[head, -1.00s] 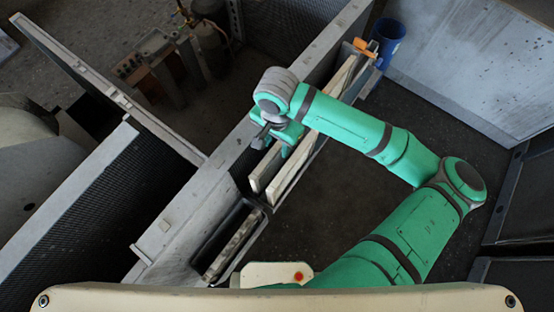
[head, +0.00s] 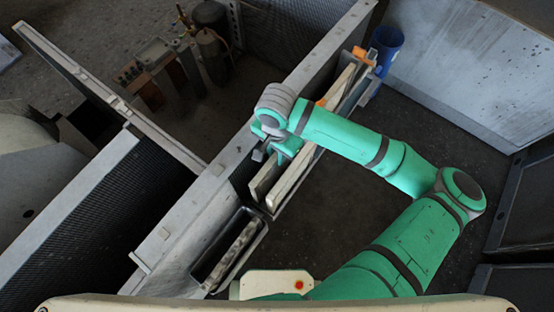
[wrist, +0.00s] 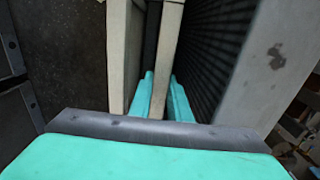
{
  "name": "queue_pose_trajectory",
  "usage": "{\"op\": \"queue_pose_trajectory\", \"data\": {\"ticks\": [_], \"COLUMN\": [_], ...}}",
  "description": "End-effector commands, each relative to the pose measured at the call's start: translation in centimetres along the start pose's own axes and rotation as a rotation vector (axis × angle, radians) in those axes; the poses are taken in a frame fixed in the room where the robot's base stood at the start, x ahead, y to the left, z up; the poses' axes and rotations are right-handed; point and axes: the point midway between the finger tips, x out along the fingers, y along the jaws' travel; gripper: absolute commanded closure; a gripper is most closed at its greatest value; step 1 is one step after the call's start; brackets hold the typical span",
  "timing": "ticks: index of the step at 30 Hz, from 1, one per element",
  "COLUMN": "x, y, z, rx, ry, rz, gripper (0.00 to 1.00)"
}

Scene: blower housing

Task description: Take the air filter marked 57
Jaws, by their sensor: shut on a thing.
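Two long pale, thin filter panels stand on edge side by side along the housing wall. My gripper (wrist: 161,92) is shut on the panel nearer the wall, with one teal finger on each side of it. This held air filter (wrist: 168,45) also shows at its near end in the head view (head: 263,183). The other panel (wrist: 117,50) stands just left of the fingers in the wrist view and shows in the head view (head: 290,182). My gripper (head: 283,152) is partly hidden under my wrist in the head view. I cannot read any number on either panel.
A mesh-lined grey housing wall (head: 205,192) runs close beside the held filter. A dark open-topped holder (head: 210,262) with a worn panel in it lies nearer me. A blue bin (head: 387,45) stands at the far end. The dark floor right of the panels is open.

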Motion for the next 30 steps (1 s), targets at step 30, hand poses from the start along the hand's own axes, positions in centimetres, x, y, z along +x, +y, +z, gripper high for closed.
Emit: {"op": "queue_pose_trajectory", "data": {"ticks": [30], "x": [-18.9], "y": [0.0], "z": [-0.1], "rx": [-0.001], "ry": [0.008], "rz": [0.000], "gripper": [1.00]}}
